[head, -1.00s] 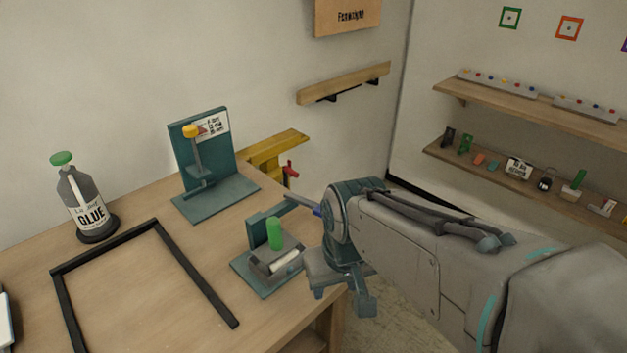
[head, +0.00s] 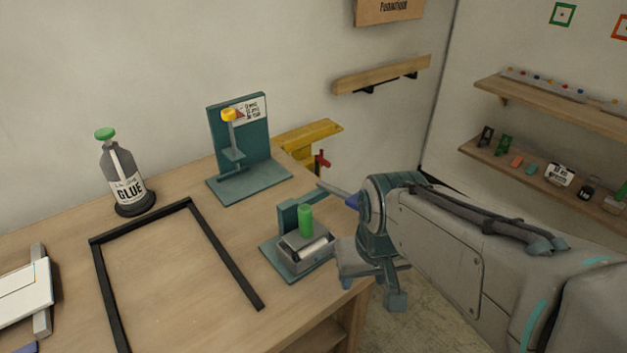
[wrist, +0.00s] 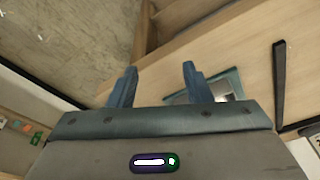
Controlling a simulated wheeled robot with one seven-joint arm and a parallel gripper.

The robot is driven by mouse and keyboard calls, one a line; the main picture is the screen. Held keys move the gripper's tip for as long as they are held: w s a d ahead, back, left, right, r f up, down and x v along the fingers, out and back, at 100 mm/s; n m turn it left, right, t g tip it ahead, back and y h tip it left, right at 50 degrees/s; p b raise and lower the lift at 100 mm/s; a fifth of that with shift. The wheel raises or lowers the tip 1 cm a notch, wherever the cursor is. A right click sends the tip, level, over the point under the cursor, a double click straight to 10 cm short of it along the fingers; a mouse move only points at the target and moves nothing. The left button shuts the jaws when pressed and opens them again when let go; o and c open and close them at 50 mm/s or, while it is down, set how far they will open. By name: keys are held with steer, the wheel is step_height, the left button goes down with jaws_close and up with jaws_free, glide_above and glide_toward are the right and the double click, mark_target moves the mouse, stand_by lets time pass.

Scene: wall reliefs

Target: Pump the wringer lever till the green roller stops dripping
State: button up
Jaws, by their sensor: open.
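The wringer (head: 290,262) sits at the bench's right edge, with a teal base, a grey box, a pale roller lying across it and an upright green roller (head: 306,220). No drips can be made out. A thin grey bar, seemingly the lever (head: 334,191), shows behind it, with a blue part running behind my arm; how they join is unclear. My gripper (head: 370,292) hangs just right of the wringer, past the bench edge. In the wrist view my gripper (wrist: 157,88) has its fingers apart and empty, with part of the wringer partly hidden behind the right finger.
A teal stand (head: 250,180) with a yellow knob and label is at the bench's back. A glue bottle (head: 122,175) stands left of it. A black frame (head: 225,255) lies on the bench. A yellow bracket (head: 310,140) juts behind; shelves (head: 540,110) line the right wall.

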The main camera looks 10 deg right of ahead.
jaws_close()
stand_by(1.5)
